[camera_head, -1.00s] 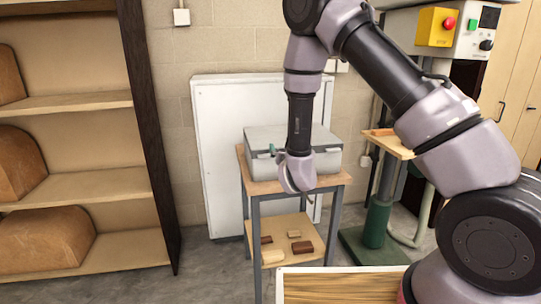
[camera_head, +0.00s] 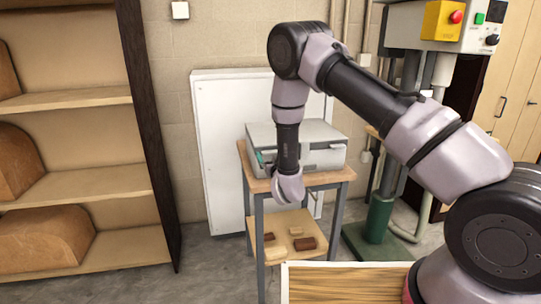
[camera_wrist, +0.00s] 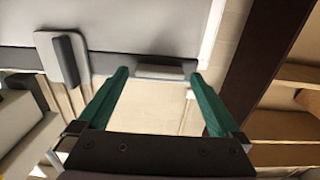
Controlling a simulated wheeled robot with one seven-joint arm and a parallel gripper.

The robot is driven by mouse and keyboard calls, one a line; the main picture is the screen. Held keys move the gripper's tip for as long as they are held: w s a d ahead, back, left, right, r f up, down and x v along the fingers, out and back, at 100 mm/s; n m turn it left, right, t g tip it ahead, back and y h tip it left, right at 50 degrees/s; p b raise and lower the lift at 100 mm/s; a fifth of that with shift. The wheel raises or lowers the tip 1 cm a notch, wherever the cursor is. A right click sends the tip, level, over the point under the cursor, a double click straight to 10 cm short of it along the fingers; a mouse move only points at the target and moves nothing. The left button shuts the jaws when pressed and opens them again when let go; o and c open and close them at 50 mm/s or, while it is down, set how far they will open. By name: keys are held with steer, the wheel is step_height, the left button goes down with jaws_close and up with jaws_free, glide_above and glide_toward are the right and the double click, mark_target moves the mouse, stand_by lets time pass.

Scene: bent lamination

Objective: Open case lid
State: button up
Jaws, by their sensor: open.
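The grey case (camera_head: 322,160) sits on a small wood-topped table. Its lid (camera_head: 312,130) looks closed, though my arm covers part of the front. In the wrist view the grey case surface (camera_wrist: 135,25) fills the top. A small grey tab or handle (camera_wrist: 165,72) at its edge lies between my fingertips in the picture, and a larger grey latch-like piece (camera_wrist: 62,57) is to the left. My gripper (camera_wrist: 160,74) is open, with green fingers apart on either side of the tab. Contact cannot be told. In the head view only a green fingertip shows by the case's left front.
The small table (camera_head: 318,178) has a lower shelf with several brown and tan blocks (camera_head: 306,243). A white panel (camera_head: 215,130) leans on the wall behind. A wooden shelf unit (camera_head: 75,180) stands left, and a green-based machine (camera_head: 378,220) stands right.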

steer(key=shift+w+a, duration=0.15)
steer(key=shift+w, duration=0.5)
